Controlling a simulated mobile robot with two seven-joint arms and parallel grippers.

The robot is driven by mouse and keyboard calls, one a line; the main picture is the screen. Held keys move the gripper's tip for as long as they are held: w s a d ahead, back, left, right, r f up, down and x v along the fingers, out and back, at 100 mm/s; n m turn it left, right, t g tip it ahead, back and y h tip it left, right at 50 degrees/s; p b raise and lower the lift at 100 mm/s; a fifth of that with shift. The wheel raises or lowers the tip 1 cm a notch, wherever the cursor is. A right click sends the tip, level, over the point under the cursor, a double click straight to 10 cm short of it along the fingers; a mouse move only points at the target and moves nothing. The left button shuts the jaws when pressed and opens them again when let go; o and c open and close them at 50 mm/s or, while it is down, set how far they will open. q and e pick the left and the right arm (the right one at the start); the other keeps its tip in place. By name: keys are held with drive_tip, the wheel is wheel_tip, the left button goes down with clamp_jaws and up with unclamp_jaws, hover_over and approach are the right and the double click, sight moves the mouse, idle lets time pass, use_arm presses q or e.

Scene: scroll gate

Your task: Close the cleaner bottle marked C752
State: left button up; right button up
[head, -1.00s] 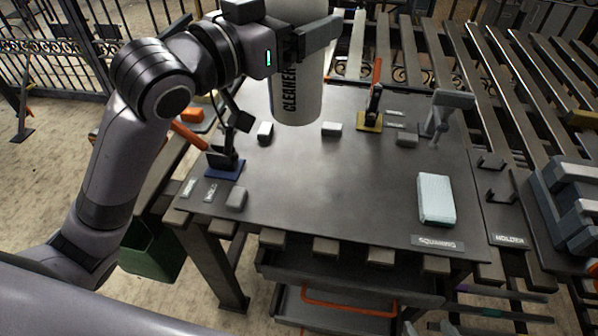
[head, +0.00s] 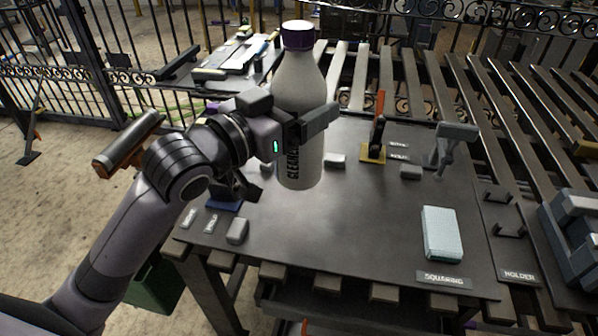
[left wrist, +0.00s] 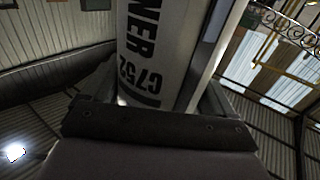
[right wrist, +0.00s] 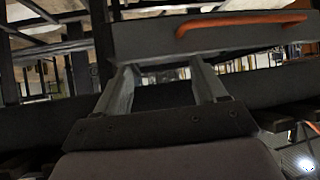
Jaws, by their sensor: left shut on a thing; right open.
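The cleaner bottle (head: 300,88) is white with a dark purple top (head: 298,35) and stands upright in my left gripper (head: 318,122). Its lower side carries dark lettering, and in the left wrist view the bottle (left wrist: 150,45) reads "NER" and "C752". My left gripper is shut around the bottle's body, with one finger across its near side. The bottle's base is in front of the dark table top (head: 340,220); I cannot tell whether it touches. My right gripper (right wrist: 163,78) is open and empty, facing a dark drawer front; the head view does not clearly show it.
A clamp on a yellow base (head: 373,153) and a grey upright fixture (head: 449,150) stand behind right. A pale block (head: 441,233) lies by the "SQUARING" label. A blue-based clamp (head: 222,205) is partly behind my left arm. An orange drawer handle (right wrist: 240,20) crosses the right wrist view.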

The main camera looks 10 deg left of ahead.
sight(299, 165)
use_arm(q)
wheel_tip(299, 165, down, 8)
drive_tip(key=shift+r+b, duration=0.25)
drive_tip(key=shift+b, duration=0.05)
drive_tip(key=shift+f, duration=2.15)
drive_tip(key=o, duration=1.8)
drive_tip(key=shift+f, duration=0.2)
drive_tip(key=shift+o, duration=0.2)
drive_tip(key=shift+r, duration=0.25)
drive_tip(key=shift+s+a+f, duration=0.15)
drive_tip(key=shift+s, duration=0.15)
drive_tip(key=b+v, duration=0.1)
drive_tip(key=v, duration=0.8)
drive_tip(key=shift+s+a+b, duration=0.1)
drive_tip(key=shift+b, duration=0.2)
drive_tip(key=shift+v, duration=1.05)
